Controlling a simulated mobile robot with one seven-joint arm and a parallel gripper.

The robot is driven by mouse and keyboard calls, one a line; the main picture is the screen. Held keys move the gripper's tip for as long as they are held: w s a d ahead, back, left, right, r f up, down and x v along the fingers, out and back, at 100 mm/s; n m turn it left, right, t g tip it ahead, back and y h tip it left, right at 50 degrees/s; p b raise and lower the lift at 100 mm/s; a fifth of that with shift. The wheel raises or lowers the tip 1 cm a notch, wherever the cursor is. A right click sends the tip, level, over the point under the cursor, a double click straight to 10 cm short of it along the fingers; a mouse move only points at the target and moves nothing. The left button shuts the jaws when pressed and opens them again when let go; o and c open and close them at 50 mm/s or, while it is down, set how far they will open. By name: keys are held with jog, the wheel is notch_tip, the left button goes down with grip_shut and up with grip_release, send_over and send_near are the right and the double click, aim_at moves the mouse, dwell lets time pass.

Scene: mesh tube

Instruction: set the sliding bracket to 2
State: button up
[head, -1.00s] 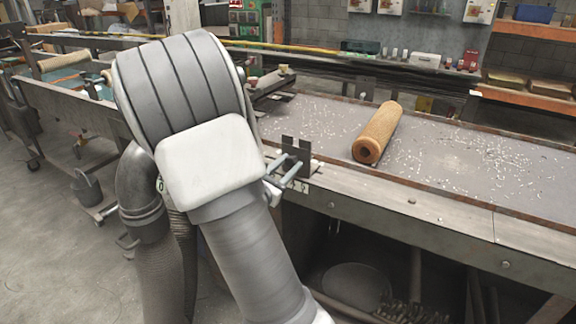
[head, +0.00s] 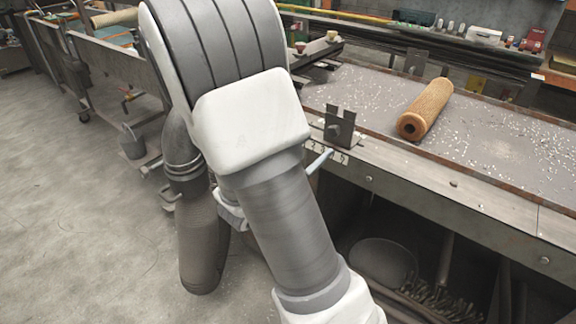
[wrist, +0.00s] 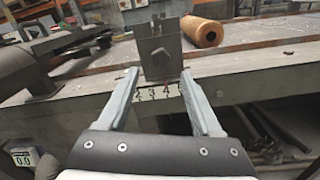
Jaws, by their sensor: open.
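The sliding bracket (wrist: 161,55) is an upright grey metal plate with a large bolt head and a notched top. In the head view the bracket (head: 342,128) stands at the bench's front edge. The number scale (wrist: 153,93) runs along the edge below it, with 2, 3 and 4 legible in the wrist view. The bracket stands over about 3 to 4, right of the 2. My gripper (wrist: 160,76) is open, with one pale fingertip at each side of the bracket's lower part; contact cannot be told. In the head view my arm hides most of the gripper (head: 321,161).
A brown mesh roll (head: 428,106) lies on the bench top (head: 480,150) right of the bracket, among scattered bits. The wrist view shows the roll (wrist: 203,31) close behind the bracket. A bucket (head: 131,142) is at left, by open floor (head: 80,220).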

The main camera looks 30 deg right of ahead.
jog(key=v, duration=1)
jog(key=shift+a+p, duration=0.15)
jog(key=shift+p, duration=0.25)
jog(key=shift+s, duration=0.1)
jog(key=s+r+m+g+y+p, duration=0.3)
jog(key=s+m+g+y, duration=0.1)
jog(key=s+m, duration=0.2)
jog(key=s+r+m+g+y+p, duration=0.4)
jog(key=s+m, duration=0.3)
jog(key=a+r+m+t+y+p, duration=0.4)
jog(key=a+r+m+t+y, duration=0.2)
jog(key=a+r+y, duration=0.2)
notch_tip(320, 180, up, 4)
jog(key=shift+w+a+r+m+t+y+p, duration=0.15)
jog(key=shift+w+a+m+t+y+p, duration=0.2)
jog(key=shift+a, duration=0.75)
